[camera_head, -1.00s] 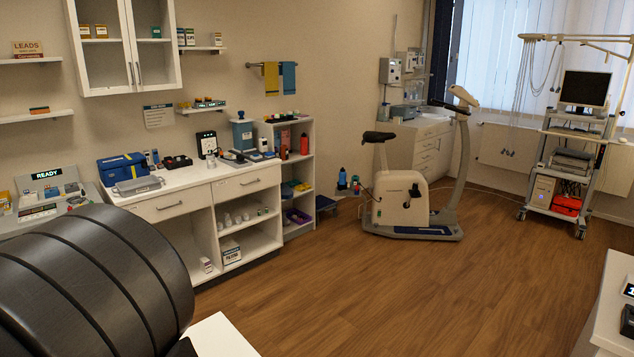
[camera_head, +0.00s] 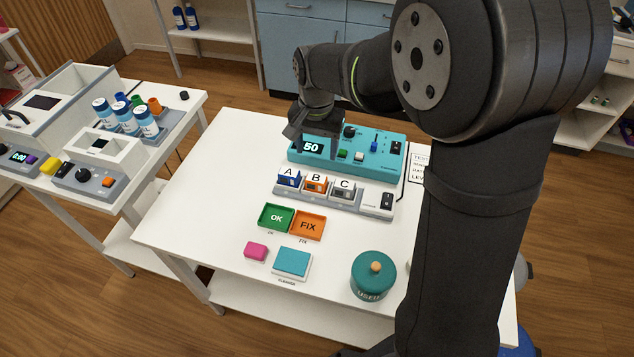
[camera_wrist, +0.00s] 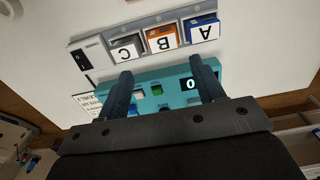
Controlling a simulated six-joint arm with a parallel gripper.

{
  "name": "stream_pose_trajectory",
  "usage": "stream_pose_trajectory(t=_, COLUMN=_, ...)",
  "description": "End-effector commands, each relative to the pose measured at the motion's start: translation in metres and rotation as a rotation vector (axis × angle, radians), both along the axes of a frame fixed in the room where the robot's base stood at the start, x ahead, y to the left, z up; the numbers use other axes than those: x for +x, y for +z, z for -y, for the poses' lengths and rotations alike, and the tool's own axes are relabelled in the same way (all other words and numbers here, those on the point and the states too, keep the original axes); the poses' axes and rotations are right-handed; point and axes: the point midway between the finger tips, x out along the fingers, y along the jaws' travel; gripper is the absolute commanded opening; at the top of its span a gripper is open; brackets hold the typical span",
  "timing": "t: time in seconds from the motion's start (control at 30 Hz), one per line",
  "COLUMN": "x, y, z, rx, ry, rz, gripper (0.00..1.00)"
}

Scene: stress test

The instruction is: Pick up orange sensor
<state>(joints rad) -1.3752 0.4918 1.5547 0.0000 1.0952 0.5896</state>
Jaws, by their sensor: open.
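The orange sensor (camera_head: 316,188) stands in the middle place of a grey rack (camera_head: 345,202), under a white label B, between a blue sensor under A (camera_head: 289,180) and a grey sensor under C (camera_head: 342,191). The wrist view also shows the orange sensor (camera_wrist: 161,45), beyond my fingertips and apart from them. My gripper (camera_wrist: 160,68) is open and empty, with the teal device (camera_wrist: 155,90) behind its fingers in that view. In the head view my gripper (camera_head: 298,134) is at the left end of the teal device (camera_head: 375,160), and its fingers are partly hard to make out.
On the white table (camera_head: 190,205) are a green OK tray (camera_head: 276,217), an orange FIX tray (camera_head: 308,226), a pink block (camera_head: 256,251), a teal pad (camera_head: 293,262) and a teal USED jar (camera_head: 373,276). My arm hides the table's right side. The table's left part is clear.

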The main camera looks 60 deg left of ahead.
Motion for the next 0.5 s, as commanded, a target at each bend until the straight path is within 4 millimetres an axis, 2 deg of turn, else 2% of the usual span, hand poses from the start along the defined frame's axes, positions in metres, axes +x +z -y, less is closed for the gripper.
stream_pose_trajectory(t=0.03, x=0.0, y=-0.013, z=0.001, rx=-0.006, ry=0.0, rz=-0.001, gripper=0.62)
stream_pose_trajectory(t=0.23, x=0.0, y=-0.052, z=0.0, rx=-0.004, ry=0.0, rz=-0.001, gripper=0.62)
stream_pose_trajectory(t=0.5, x=0.001, y=-0.073, z=-0.001, rx=-0.001, ry=0.0, rz=-0.001, gripper=0.62)
